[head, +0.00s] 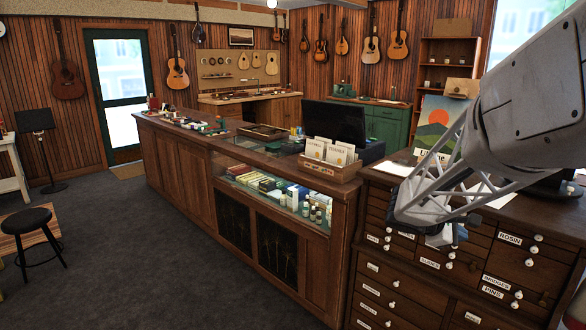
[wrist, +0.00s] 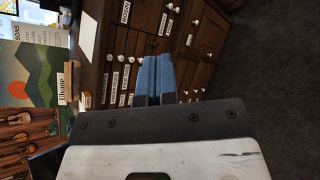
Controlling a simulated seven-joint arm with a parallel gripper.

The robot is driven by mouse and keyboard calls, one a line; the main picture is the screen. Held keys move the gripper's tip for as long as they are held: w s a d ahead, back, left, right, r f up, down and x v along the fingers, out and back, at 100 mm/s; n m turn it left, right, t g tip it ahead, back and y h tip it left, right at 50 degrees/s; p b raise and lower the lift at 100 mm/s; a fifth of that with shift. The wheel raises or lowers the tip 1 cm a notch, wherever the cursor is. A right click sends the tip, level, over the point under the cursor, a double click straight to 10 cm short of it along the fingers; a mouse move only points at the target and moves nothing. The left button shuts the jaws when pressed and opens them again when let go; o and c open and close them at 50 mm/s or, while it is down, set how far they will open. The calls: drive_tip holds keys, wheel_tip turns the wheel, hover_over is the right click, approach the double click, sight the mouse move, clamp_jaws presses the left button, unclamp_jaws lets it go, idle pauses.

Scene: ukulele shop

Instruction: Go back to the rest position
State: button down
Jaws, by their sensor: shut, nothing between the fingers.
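My gripper (head: 448,236) hangs at the right in the head view, in front of the dark wooden drawer cabinet (head: 405,285). In the wrist view the two blue fingers of my gripper (wrist: 157,75) lie side by side, shut and empty. They point toward the cabinet's labelled drawers (wrist: 128,75). My arm is folded in from the upper right and hides part of the cabinet top.
The long counter (head: 180,165) with a glass display runs left from the cabinet. A wooden card box (head: 325,170) and a dark monitor (head: 335,122) stand on it. A mountain poster (head: 436,122) stands behind my arm. The carpet (head: 130,260) at left is largely clear.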

drive_tip(key=s+a+m+y, duration=0.5)
drive_tip(key=s+a, duration=0.6)
drive_tip(key=s, duration=0.4)
drive_tip(key=s+a+m+y, duration=0.6)
drive_tip(key=s+a, duration=0.6)
drive_tip(key=s, duration=0.3)
drive_tip(key=shift+s+r+t+y, duration=0.3)
drive_tip(key=shift+s+r+y, duration=0.05)
drive_tip(key=shift+r+y, duration=0.15)
